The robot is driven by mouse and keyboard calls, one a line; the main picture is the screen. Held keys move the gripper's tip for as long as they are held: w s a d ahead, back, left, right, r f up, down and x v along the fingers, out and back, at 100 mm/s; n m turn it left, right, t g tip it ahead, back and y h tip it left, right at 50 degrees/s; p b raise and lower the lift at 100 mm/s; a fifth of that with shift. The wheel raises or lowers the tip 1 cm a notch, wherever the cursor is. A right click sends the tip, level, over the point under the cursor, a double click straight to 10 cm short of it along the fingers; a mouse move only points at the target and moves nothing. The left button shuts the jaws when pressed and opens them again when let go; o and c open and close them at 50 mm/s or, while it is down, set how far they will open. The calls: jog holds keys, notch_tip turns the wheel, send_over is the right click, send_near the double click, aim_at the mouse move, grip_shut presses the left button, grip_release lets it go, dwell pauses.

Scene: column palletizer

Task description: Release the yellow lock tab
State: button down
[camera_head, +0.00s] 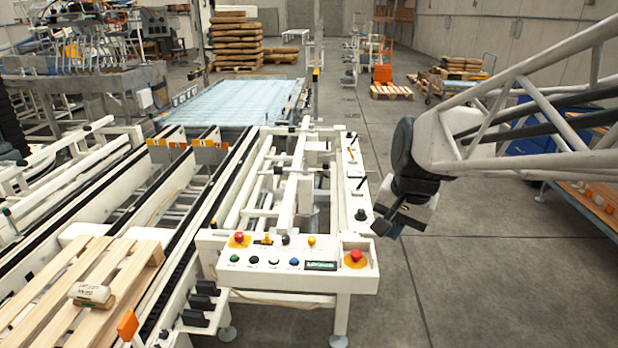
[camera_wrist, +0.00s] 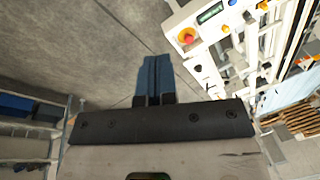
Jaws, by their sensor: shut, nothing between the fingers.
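The control panel (camera_head: 300,278) on the white conveyor frame carries several small yellow parts. One is a small orange-yellow lever or tab (camera_head: 267,239) at the panel's back edge, and another is a yellow knob (camera_head: 312,241) to its right. I cannot tell which is the lock tab. In the wrist view a yellow knob (camera_wrist: 225,28) shows beside a red button (camera_wrist: 187,37). My gripper (camera_head: 383,228) hangs right of the panel, apart from it, over open floor. In the wrist view its two fingers (camera_wrist: 155,70) lie together, shut and empty, with only floor behind them.
Red emergency buttons (camera_head: 356,256) on yellow bases sit at both panel ends. Bare concrete floor (camera_head: 470,270) is between the panel and the shelving at right.

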jog(key=w+a+f+m+y, duration=0.1)
jog(key=w+a+f+m, duration=0.1)
jog(key=w+a, duration=0.35)
jog(key=w+a+f+m+g, duration=0.1)
jog(key=w+a+f+m, duration=0.1)
jog(key=w, duration=0.7)
jog(key=w+a+f+m+y, duration=0.1)
jog(key=w+a+f+m, duration=0.2)
jog(key=w, duration=0.4)
jog(key=w+a+f+m+g+y, duration=0.1)
jog(key=w+a+f+m, duration=0.5)
jog(key=w+a+f, duration=1)
jog(key=shift+w+a+f, duration=0.4)
jog(key=shift+w+f, duration=0.6)
jog(key=shift+w, duration=0.2)
jog(key=shift+f, duration=0.1)
send_near(270, 241)
jog(key=shift+x, duration=2.4)
jog(key=shift+w, duration=0.1)
